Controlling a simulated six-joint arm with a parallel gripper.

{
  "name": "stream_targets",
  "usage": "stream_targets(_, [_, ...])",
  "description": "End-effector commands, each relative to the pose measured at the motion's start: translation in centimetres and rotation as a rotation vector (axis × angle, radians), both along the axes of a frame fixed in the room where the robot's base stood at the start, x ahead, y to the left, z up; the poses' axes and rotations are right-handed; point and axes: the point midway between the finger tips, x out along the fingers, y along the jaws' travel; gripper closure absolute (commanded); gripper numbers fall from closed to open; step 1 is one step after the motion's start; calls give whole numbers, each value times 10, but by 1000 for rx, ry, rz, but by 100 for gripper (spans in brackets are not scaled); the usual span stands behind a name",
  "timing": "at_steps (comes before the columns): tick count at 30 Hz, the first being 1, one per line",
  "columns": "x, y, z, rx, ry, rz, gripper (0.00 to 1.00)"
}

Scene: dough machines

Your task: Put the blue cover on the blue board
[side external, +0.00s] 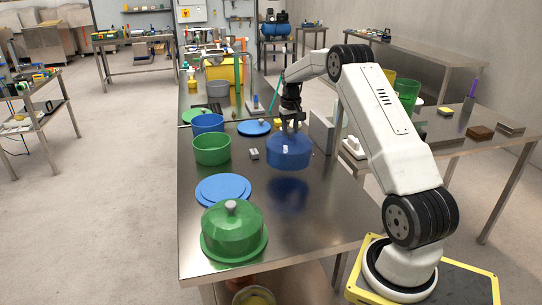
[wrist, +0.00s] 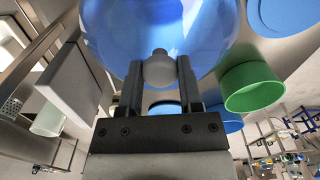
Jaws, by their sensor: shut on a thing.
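The blue cover (side external: 289,152) is a translucent dome, held upright in the air above the steel table; its reflection shows on the table below it. My gripper (side external: 291,124) is above the cover, shut on its grey knob. In the wrist view the two fingers (wrist: 159,78) stand on either side of the knob, and the dome (wrist: 160,22) fills the top middle. The blue board (side external: 223,188) is a flat round disc lying bare on the table, to the left of and nearer the camera than the cover. A blue disc, likely this board (wrist: 290,12), shows in the wrist view's top right corner.
A green cover (side external: 232,228) sits on a green board in front of the blue board. A green bowl (side external: 212,150) and a blue bowl (side external: 207,123) stand behind it. A smaller blue disc (side external: 254,128) lies further back. The table between cover and blue board looks clear.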

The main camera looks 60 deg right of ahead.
Motion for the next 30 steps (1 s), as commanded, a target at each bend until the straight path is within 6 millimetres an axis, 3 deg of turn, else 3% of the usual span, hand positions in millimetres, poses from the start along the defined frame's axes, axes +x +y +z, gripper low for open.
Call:
stream_targets(8, [46,43,4,-1,-1,126,100])
stream_targets(18, [115,135,12,-1,-1,353,100])
stream_targets(24, [140,179,17,-1,-1,452,100])
stream_targets(30, [149,199,18,-1,-1,497,100])
